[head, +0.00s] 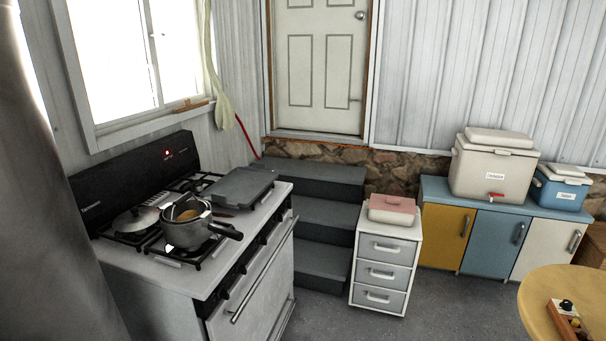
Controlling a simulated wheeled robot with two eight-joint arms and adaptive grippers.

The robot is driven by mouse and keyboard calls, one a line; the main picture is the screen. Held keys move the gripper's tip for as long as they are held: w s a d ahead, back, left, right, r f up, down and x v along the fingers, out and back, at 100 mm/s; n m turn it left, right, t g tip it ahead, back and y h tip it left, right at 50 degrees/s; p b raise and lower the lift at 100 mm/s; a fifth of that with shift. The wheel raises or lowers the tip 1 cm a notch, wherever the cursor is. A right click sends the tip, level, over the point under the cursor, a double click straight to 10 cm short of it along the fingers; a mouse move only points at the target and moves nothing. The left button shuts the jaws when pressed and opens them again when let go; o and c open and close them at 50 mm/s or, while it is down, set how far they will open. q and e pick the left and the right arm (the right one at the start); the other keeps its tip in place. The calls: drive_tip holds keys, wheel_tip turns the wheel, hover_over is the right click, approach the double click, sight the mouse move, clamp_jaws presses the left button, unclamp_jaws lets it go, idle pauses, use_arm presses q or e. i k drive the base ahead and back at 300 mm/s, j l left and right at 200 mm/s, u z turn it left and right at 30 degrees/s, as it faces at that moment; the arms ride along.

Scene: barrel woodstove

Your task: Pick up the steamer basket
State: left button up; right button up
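A grey metal pot (193,232) stands on the front burner of the stove, its dark handle (228,231) pointing right. A round, bowl-like insert with a brownish inside (184,211) sits in its mouth. This may be the steamer basket, but it is too small to tell for sure. A lid-like metal piece (134,219) lies on the burner to the left of the pot. Neither of my grippers is in view, so I cannot see whether they are open or shut.
The white stove (258,291) also carries a flat dark griddle (240,187). Grey steps (320,213) rise to a door behind it. A drawer unit (383,268) with a pink-lidded box (392,208) stands to the right. A round yellow table (541,298) is at lower right. Floor between is clear.

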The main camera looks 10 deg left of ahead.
sight(170, 212)
drive_tip(key=u, duration=1.25)
